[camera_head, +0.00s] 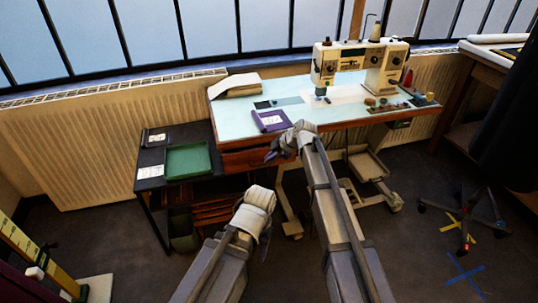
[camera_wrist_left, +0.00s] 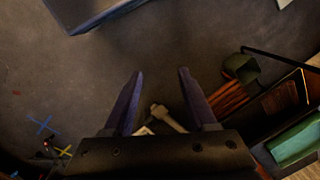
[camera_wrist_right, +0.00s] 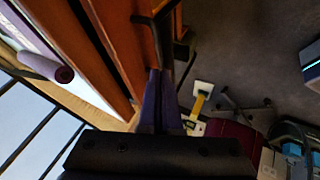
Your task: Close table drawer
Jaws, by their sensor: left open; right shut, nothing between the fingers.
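The table drawer (camera_head: 245,160) has a brown wooden front and sits under the left part of the pale blue sewing table (camera_head: 300,106). In the right wrist view, the drawer's wood (camera_wrist_right: 122,42) runs beside a dark gap; how far out it stands is hard to tell. A dark handle (camera_wrist_right: 167,22) sticks out from it. My right gripper (camera_head: 270,156) is shut and empty at the drawer's right end. Its fingertips (camera_wrist_right: 160,74) are close to the handle; contact is unclear. My left gripper (camera_head: 265,240) is lower, away from the drawer; its fingers (camera_wrist_left: 159,75) are open and empty.
A black side table (camera_head: 150,172) with a green tray (camera_head: 188,161) stands left of the drawer. A wheeled chair base (camera_head: 465,215) stands at right.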

